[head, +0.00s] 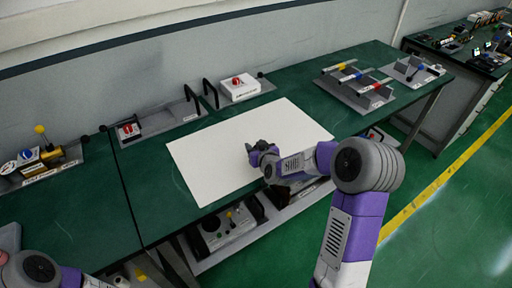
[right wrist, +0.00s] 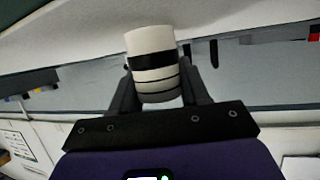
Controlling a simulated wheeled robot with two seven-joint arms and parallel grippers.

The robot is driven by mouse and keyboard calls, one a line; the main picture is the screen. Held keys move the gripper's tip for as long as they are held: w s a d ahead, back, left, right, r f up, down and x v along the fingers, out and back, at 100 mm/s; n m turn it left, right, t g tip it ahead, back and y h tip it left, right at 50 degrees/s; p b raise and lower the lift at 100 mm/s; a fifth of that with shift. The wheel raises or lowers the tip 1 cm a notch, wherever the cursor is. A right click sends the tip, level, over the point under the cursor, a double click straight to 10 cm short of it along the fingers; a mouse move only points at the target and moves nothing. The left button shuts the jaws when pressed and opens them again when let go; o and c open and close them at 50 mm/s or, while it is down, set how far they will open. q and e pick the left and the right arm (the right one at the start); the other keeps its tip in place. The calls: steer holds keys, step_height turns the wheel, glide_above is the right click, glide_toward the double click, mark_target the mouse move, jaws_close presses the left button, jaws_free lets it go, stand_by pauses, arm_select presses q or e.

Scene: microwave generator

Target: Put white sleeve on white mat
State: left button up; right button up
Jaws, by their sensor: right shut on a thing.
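The white sleeve (right wrist: 152,50), a short cylinder with black bands, is between the two dark fingers of my right gripper (right wrist: 160,88) in the right wrist view. The gripper is shut on it. In the head view my right gripper (head: 257,150) is over the middle of the white mat (head: 208,168), a large pale sheet on the green bench. The gripper hides the sleeve there. I cannot tell whether the sleeve touches the mat. Part of my left arm shows at the lower left of the head view, but its gripper is out of view.
A white box with a red button (head: 239,88) stands behind the mat. A grey rack with coloured-handled tools (head: 354,88) is at the back right. A grey tray with a red-button part (head: 130,131) is left of it. Much of the mat is bare.

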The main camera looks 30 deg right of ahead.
steer(key=shift+f, duration=0.15)
steer(key=o, duration=1.2)
steer(key=shift+r, duration=0.3)
steer(key=p+v, duration=0.1)
steer(key=v, duration=1.1)
steer(key=shift+f, duration=0.1)
